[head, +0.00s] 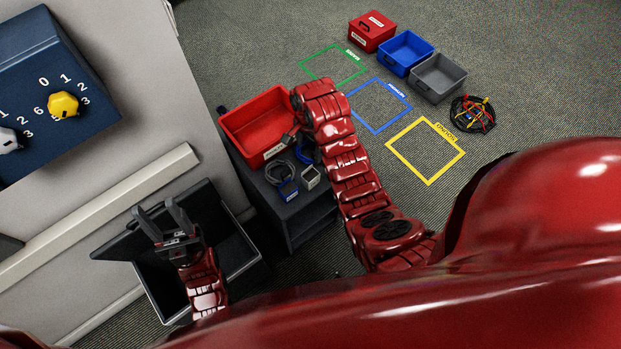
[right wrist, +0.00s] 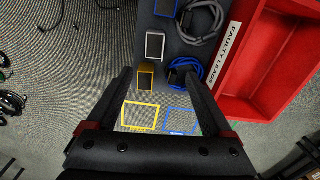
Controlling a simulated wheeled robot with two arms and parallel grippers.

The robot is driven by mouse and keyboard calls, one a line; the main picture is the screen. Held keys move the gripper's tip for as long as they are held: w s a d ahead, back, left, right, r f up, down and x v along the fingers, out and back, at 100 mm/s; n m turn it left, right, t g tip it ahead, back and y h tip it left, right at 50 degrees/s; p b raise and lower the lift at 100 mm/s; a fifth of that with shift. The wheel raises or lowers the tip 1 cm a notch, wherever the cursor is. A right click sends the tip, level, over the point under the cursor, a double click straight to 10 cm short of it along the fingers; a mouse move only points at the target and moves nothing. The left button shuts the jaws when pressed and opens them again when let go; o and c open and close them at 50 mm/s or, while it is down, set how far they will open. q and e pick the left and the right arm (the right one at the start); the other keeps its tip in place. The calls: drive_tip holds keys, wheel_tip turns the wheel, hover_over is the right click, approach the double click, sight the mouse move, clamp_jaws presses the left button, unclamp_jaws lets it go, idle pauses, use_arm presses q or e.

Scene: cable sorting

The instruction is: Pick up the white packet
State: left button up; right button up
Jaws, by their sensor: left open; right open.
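A small white-rimmed packet with a dark face lies on the dark bench top; this white packet (right wrist: 155,45) shows in the right wrist view just above the fingertips. In the head view the white packet (head: 310,178) is near the bench's front edge. My right gripper (right wrist: 159,73) is open and empty over the bench, apart from the packet. In the head view it is partly hidden by its own arm. My left gripper (head: 158,211) is open and empty above a black open case (head: 240,252) at lower left.
An orange-yellow packet (right wrist: 146,77), a blue-edged packet (right wrist: 165,7), a grey cable coil (right wrist: 203,22) and a blue cable (right wrist: 185,73) lie near the white packet. A red FAULTY LEADS tray (right wrist: 258,100) borders them. Floor squares and bins (head: 405,52) stand beyond.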

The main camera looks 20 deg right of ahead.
wheel_tip(320, 180, down, 8)
drive_tip(key=b, duration=0.8)
drive_tip(key=shift+s+f, duration=0.1)
drive_tip(key=shift+f, duration=0.1)
wheel_tip(320, 180, down, 3)
drive_tip(key=shift+f+p, duration=0.15)
drive_tip(key=shift+p, duration=0.15)
drive_tip(key=shift+s+f+p, duration=0.15)
drive_tip(key=shift+f+p, duration=0.15)
drive_tip(key=shift+f, duration=0.25)
drive_tip(key=f, duration=0.2)
drive_tip(key=f+p, duration=0.1)
drive_tip(key=shift+s+d+f, duration=0.1)
drive_tip(key=shift+s+f, duration=0.1)
drive_tip(key=shift+s, duration=0.05)
drive_tip(key=shift+f, duration=0.55)
clamp_jaws()
